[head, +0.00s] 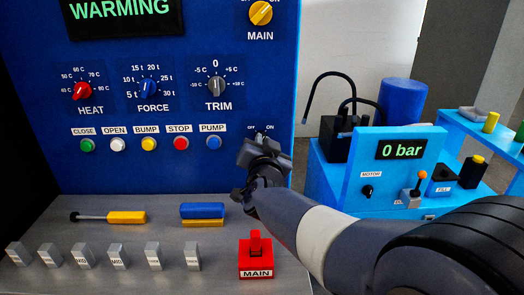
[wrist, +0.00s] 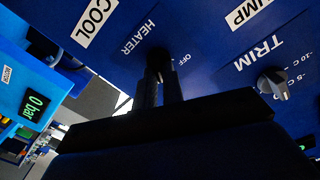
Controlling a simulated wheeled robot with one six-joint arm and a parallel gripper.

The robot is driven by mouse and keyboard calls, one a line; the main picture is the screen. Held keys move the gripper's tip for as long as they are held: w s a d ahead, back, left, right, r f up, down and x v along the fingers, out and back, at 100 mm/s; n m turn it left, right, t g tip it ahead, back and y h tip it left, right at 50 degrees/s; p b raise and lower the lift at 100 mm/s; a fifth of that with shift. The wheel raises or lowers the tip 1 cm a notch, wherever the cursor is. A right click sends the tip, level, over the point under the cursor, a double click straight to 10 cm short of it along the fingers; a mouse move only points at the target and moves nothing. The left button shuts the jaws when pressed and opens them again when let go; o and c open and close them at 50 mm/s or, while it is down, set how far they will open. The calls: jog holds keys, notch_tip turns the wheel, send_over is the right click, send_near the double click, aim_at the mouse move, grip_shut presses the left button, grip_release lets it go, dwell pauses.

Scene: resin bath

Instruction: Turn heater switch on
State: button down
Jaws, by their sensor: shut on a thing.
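The heater switch (wrist: 158,54) is a small dark knob on the blue panel in the wrist view. Its HEATER label and an OFF mark are beside it. My gripper (wrist: 159,76) is shut on the heater switch, a dark finger on each side. In the head view my gripper (head: 263,142) is against the lower right of the blue panel and hides the switch. Small OFF and ON marks show just above it. The switch's exact pointing direction cannot be told. The panel display (head: 123,18) reads WARMING in green.
The TRIM knob (wrist: 272,84) is near my fingers in the wrist view. A row of push buttons ends with the blue PUMP button (head: 213,142), left of my gripper. A 0 bar unit (head: 405,150) is at right.

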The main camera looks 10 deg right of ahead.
jog(key=shift+f+m+b, duration=0.15)
jog(key=shift+m+b, duration=0.75)
jog(key=shift+m, duration=0.8)
jog(key=c, duration=1.5)
grip_release()
jog(key=shift+s, duration=0.1)
jog(key=s+p, duration=0.1)
jog(key=s, duration=0.2)
jog(key=s+a+p, duration=0.1)
jog(key=s, duration=0.3)
jog(key=s+a, duration=0.1)
jog(key=s, duration=0.2)
jog(key=shift+s+p, duration=0.25)
jog(key=shift+p, duration=0.15)
